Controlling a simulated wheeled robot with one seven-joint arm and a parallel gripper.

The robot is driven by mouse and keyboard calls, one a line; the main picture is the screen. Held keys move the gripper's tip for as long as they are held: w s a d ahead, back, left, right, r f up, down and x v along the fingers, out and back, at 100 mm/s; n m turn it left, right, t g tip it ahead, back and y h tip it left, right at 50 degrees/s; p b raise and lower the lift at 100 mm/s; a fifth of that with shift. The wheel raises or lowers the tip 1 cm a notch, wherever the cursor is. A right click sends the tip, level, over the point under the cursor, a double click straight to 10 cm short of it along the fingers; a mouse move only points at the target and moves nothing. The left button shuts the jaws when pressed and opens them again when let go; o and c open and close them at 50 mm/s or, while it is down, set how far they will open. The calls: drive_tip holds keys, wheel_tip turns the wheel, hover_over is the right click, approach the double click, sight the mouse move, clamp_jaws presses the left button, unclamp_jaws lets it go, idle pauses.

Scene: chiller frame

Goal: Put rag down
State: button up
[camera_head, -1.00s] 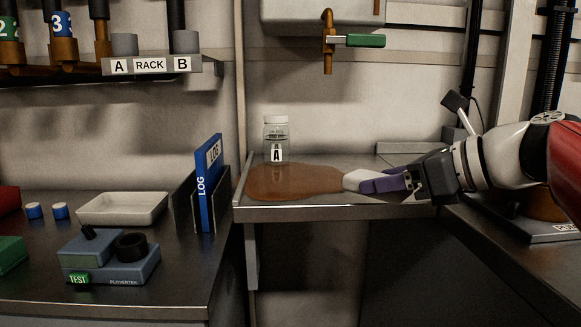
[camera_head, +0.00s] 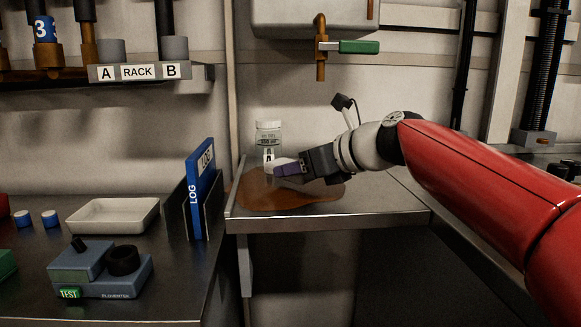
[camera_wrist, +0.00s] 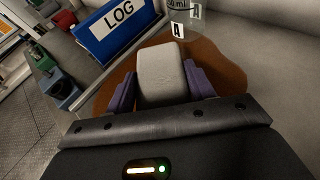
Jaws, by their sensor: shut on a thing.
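The rag (camera_wrist: 162,75) is a pale grey-white, block-like piece held between the purple fingers of my gripper (camera_wrist: 162,88) in the wrist view. In the head view my gripper (camera_head: 284,168) is over the brown spill on the metal shelf, with only a little of the rag (camera_head: 283,161) showing at its tip. I cannot tell whether the rag touches the surface. The brown spill (camera_head: 270,198) spreads around and below the gripper. It also shows in the wrist view (camera_wrist: 225,66).
A clear jar (camera_head: 268,135) marked A stands just behind the gripper at the back of the shelf (camera_head: 385,205). The blue LOG binder (camera_head: 200,190) stands to the left. A white tray (camera_head: 112,216) and a TEST device (camera_head: 98,272) are further left. The shelf's right side is clear.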

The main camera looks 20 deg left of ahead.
drive_tip(key=x, duration=0.2)
drive_tip(key=shift+w+a+f, duration=0.1)
drive_tip(key=shift+a+f, duration=0.05)
drive_tip(key=shift+a, duration=0.05)
drive_tip(key=shift+f, duration=0.2)
drive_tip(key=shift+f+b, duration=0.1)
drive_tip(key=shift+b, duration=0.2)
drive_tip(key=shift+f, duration=0.15)
drive_tip(key=o, duration=1)
drive_tip(key=shift+r, duration=0.25)
drive_tip(key=v, duration=1.2)
drive_tip(key=shift+d+b, duration=0.1)
drive_tip(key=shift+b, duration=0.3)
